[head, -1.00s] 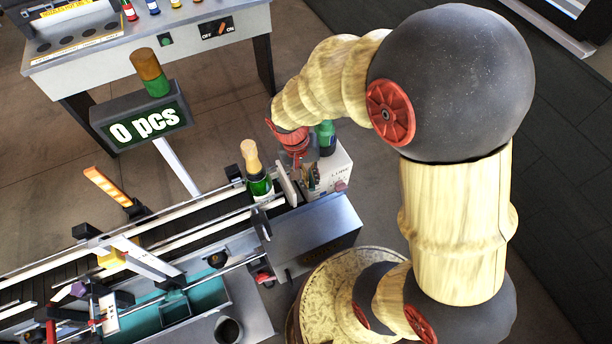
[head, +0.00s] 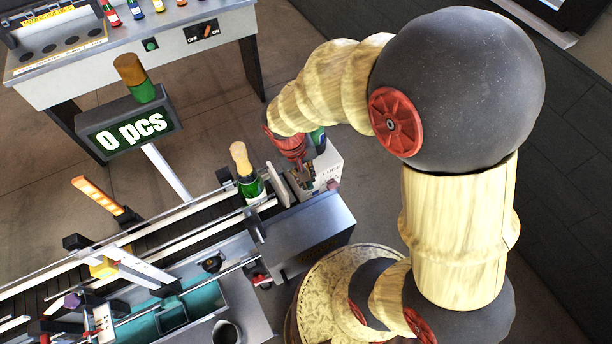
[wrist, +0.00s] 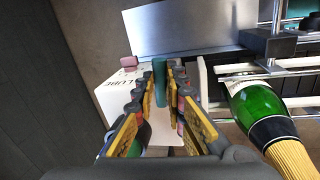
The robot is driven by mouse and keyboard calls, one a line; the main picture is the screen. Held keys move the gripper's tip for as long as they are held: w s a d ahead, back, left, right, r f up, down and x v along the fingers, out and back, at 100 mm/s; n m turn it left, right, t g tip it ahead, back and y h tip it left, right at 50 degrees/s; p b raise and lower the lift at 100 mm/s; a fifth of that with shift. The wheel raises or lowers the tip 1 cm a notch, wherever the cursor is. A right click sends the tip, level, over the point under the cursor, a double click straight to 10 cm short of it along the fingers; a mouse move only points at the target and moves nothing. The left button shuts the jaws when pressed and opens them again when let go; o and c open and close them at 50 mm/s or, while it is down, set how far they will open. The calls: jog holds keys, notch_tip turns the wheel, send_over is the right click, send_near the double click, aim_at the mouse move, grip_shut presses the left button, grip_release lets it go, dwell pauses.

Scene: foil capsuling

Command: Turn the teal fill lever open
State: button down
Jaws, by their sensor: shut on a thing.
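The teal fill lever (wrist: 160,78) shows in the wrist view as a narrow upright teal piece between the fingertips of my gripper (wrist: 161,80). The fingers, with yellow pads, are closed in on it from both sides. Its lower part and its mount are hidden by the fingers. In the head view my gripper (head: 306,178) points down beside the white box marked LUBE (head: 327,168); the lever cannot be made out there. The LUBE box also shows in the wrist view (wrist: 115,100), left of and under the fingers.
A green bottle with a gold top (head: 248,180) stands on the conveyor beside my gripper; it is close on the right in the wrist view (wrist: 262,112). A metal housing (head: 305,235) lies in front. A counter sign (head: 125,128) reads 0 pcs.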

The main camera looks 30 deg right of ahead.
jog(key=c, duration=1.8)
grip_release()
jog(key=r, duration=0.4)
jog(key=a+r, duration=0.1)
jog(key=r, duration=0.3)
jog(key=a+r, duration=0.1)
jog(key=r, duration=0.2)
jog(key=shift+w+a+r, duration=0.15)
jog(key=shift+r, duration=0.25)
jog(key=s+f+t+b, duration=0.1)
jog(key=s+t+b, duration=0.1)
jog(key=b, duration=0.4)
jog(key=s+f+n+t+y+b, duration=0.1)
jog(key=s+f+t+b, duration=0.1)
jog(key=s+b, duration=0.2)
jog(key=s+a+f+t+y+b, duration=0.1)
jog(key=s+f+t+b, duration=0.1)
jog(key=b, duration=0.5)
jog(key=shift+s+f+n+b, duration=0.15)
jog(key=shift+s+n+b, duration=0.2)
jog(key=shift+s, duration=0.35)
